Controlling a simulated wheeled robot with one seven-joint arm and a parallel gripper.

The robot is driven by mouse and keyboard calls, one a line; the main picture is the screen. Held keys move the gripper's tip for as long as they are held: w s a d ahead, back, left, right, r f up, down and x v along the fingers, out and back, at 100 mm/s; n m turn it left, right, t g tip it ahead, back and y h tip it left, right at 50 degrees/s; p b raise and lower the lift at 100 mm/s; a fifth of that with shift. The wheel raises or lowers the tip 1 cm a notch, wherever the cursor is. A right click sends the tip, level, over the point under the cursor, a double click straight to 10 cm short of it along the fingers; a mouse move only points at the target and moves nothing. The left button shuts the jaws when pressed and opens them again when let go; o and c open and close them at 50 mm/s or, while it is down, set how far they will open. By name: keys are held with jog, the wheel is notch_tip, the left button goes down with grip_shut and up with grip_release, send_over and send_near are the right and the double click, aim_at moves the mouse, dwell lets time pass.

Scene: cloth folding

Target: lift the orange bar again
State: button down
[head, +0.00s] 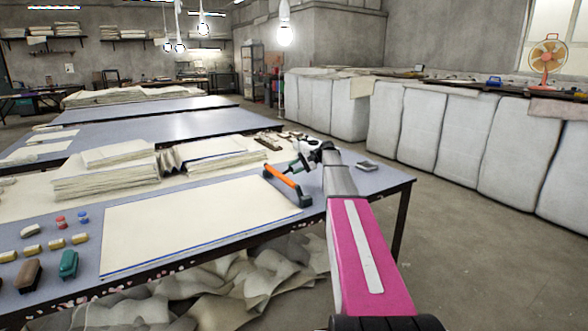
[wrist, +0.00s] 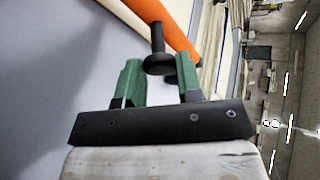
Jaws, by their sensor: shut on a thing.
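The orange bar (head: 281,177) is at the right end of the near blue-grey table, by the corner of a flat cream cloth (head: 200,222). It lies slantwise, with dark pieces at its ends. My gripper (head: 298,164) is just right of the bar. In the wrist view, my gripper's green fingers (wrist: 160,75) are shut on a black knob (wrist: 158,50) beside the orange bar (wrist: 177,32). The knob appears to belong to the bar; the far end of the bar is cut off. I cannot tell whether the bar touches the table.
Folded cloth stacks (head: 105,178) stand behind the flat cloth. Small spools, blocks and brushes (head: 68,264) lie at the left front. A small grey tray (head: 367,165) sits near the table's right edge. Crumpled cloth (head: 230,290) lies below the table.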

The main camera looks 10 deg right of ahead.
jog(key=c, duration=0.8)
grip_release()
jog(key=v, duration=1)
jog(key=shift+d+r, duration=0.2)
jog(key=shift+d, duration=0.15)
jog(key=shift+f, duration=0.1)
